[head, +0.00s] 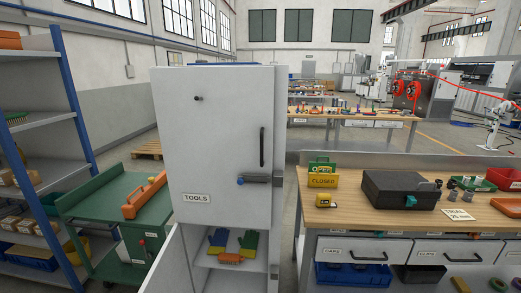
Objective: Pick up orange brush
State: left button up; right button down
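No thing shows clearly enough to be surely the orange brush. A long orange object (145,197) with a raised handle-like part lies on the green cart at the left. A small orange object (230,258) lies inside the lower part of the grey cabinet (212,150), in front of blue, green and yellow gloves (233,240). An orange piece (509,207) lies at the right edge of the wooden workbench, partly cut off. Neither of my grippers is in view.
The cabinet's lower door (165,265) stands open; its upper TOOLS door is shut. A blue-framed shelf (75,90) and the green cart (75,207) stand left. The workbench (340,220) at right holds a black case (398,188), signs and a tape measure.

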aim_at(224, 258)
jog(key=j+z, duration=0.15)
jog(key=j, duration=0.65)
jog(key=j+z, duration=0.15)
jog(key=j, duration=0.7)
jog(key=j+z, duration=0.2)
jog(key=j, duration=0.6)
jog(key=k+j+z, duration=0.15)
jog(key=j, duration=0.65)
